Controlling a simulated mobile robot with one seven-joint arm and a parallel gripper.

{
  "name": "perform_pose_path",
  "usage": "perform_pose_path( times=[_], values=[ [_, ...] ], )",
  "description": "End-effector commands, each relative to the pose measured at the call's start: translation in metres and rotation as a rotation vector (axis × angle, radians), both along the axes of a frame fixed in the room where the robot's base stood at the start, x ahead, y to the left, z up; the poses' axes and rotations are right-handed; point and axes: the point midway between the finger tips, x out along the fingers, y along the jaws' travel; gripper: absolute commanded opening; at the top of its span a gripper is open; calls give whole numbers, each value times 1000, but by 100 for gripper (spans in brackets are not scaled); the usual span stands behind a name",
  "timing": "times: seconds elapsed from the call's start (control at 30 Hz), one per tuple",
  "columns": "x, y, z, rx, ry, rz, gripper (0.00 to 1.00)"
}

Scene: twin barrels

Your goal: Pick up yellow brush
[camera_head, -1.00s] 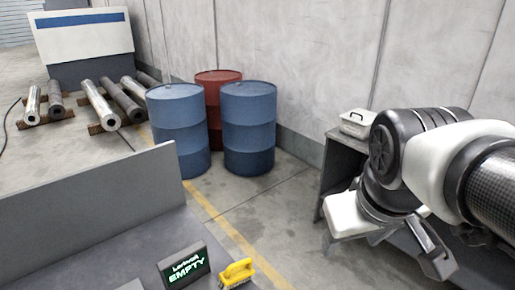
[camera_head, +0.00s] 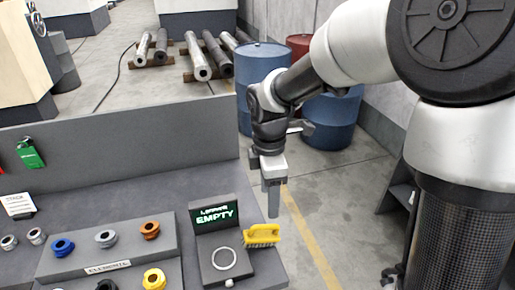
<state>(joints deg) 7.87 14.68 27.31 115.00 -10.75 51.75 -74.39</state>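The yellow brush (camera_head: 262,233) lies near the right end of the grey bench (camera_head: 150,197), just right of a small dark display stand, with its bristles facing down. My gripper (camera_head: 273,213) points downward just above and slightly right of the brush. In the picture its finger tip comes close to the brush's upper right side; I cannot tell whether it touches. Only one finger shows clearly, so its opening cannot be judged. The brush appears to rest on the bench.
A display stand reading EMPTY (camera_head: 214,214) with a ring in front stands left of the brush. A rack of coloured fittings (camera_head: 110,250) is further left. The bench's back panel (camera_head: 120,155) rises behind. Blue barrels (camera_head: 262,75) stand beyond, on the floor.

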Motion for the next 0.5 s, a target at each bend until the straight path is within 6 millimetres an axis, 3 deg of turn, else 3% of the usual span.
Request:
perform_pose_path(
  times=[0.27,0.5],
  values=[
    [5,13,-37,25,27,115,56],
    [5,13,-90,25,27,114,56]
  ],
)
